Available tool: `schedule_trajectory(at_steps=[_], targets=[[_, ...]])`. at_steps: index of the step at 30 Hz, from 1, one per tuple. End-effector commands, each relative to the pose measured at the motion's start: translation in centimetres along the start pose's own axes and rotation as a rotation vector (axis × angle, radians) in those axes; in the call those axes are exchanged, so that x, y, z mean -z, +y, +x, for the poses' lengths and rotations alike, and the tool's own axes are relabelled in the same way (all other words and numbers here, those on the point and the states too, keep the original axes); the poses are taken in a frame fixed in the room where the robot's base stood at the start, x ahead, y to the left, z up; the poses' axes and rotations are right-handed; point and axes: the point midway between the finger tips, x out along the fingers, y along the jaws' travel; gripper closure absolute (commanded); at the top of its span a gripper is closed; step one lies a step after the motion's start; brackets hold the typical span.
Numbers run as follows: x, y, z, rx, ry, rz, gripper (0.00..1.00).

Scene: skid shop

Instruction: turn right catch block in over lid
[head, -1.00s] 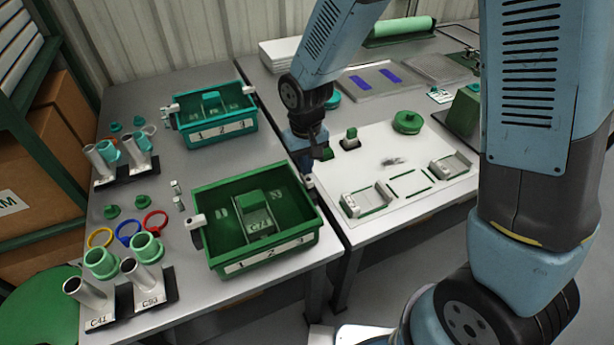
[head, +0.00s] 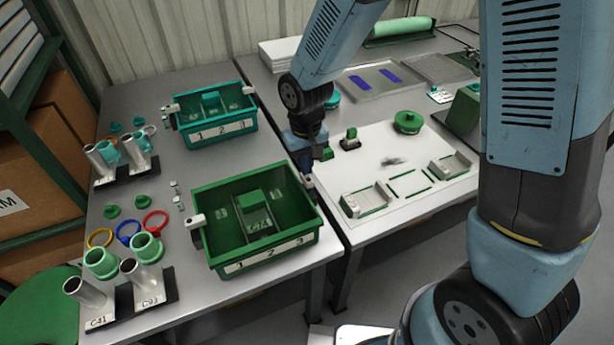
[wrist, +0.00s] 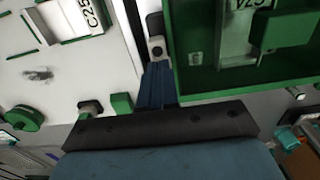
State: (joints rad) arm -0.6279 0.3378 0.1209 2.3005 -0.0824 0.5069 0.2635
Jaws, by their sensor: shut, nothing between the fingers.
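The green crate (head: 262,264) stands near the right edge of the left table and also shows in the wrist view (wrist: 222,88). Inside it is a raised green piece (head: 252,203) with a C74 label; I cannot tell whether this belongs to the lid. The right catch block (wrist: 157,48) is light grey with a dark round spot, beside the crate wall. The left catch block (head: 197,221) sits on the opposite rim. My gripper (head: 307,174) points down at the crate's right side. Its blue fingers (wrist: 158,64) are shut, with tips close to the right catch block; contact is unclear.
A teal crate (head: 218,132) stands behind. A white board (head: 385,160) with green-and-white fixtures lies right of my gripper. Metal tubes (head: 90,290) in stands and coloured rings (head: 128,231) are at the left. A narrow gap separates the two tables.

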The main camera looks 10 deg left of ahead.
Motion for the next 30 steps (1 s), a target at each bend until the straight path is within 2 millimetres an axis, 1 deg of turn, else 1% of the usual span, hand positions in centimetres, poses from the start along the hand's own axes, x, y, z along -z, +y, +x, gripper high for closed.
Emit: schedule_trajectory(at_steps=[22, 30], targets=[[0.0, 0.0, 1.1, 0.000, -0.001, 0.000, 1.00], [0.0, 0.0, 0.7, 0.000, 0.001, 0.001, 1.00]])
